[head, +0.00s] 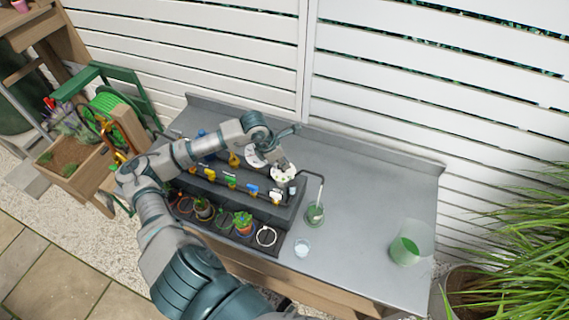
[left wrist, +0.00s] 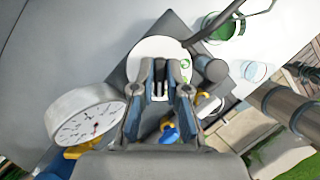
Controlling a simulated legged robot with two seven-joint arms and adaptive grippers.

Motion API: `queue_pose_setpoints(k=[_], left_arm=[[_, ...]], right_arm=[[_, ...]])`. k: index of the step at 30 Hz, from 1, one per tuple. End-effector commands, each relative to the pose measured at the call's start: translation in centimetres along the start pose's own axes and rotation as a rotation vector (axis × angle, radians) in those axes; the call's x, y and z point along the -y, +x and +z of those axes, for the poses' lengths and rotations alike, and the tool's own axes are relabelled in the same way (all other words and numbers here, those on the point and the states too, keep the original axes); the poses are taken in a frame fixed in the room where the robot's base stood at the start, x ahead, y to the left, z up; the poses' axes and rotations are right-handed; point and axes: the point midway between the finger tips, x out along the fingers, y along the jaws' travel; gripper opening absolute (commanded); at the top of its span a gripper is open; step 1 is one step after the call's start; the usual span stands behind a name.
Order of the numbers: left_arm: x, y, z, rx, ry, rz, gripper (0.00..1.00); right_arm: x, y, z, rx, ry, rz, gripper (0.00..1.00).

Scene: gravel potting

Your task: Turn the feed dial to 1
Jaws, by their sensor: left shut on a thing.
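The feed dial (head: 284,174) is a round white disc with small green marks on the grey raised unit. It also shows in the left wrist view (left wrist: 148,49), between and beyond my fingers. My left gripper (head: 279,160) is over this dial, and its fingers (left wrist: 161,82) are shut on the dial's middle knob, which they mostly hide. The number the dial points to is too small and too covered to read. My right gripper is in neither view.
A white gauge (left wrist: 85,113) with a needle stands beside the dial. A dark spout (head: 322,178) ends over a green cup (head: 314,215). A clear cup (head: 302,247) and a green-filled beaker (head: 404,250) stand right.

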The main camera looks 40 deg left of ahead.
Motion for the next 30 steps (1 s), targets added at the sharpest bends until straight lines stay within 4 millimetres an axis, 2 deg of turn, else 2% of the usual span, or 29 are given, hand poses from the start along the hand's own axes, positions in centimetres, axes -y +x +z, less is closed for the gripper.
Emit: queue_pose_setpoints(k=[1, 8, 11, 16, 22, 30], left_arm=[[0.1, 0.5, -0.5, -0.012, -0.033, 0.013, 0.00], [0.2, 0.5, -0.5, -0.013, -0.202, 0.082, 0.00], [0.2, 0.5, -0.4, -0.013, -0.267, 0.109, 0.00], [0.3, 0.5, -0.4, -0.014, -0.357, 0.145, 0.00], [0.4, 0.4, -0.4, -0.016, -0.421, 0.171, 0.00], [0.4, 0.4, -0.5, -0.019, -0.447, 0.181, 0.00]], right_arm=[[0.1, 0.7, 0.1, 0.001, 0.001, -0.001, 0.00], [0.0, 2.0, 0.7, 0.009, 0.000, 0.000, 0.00], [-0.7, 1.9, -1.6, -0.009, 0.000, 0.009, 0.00], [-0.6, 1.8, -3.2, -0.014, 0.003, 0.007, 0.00], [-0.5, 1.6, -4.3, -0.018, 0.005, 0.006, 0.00], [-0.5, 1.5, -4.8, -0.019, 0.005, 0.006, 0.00]])
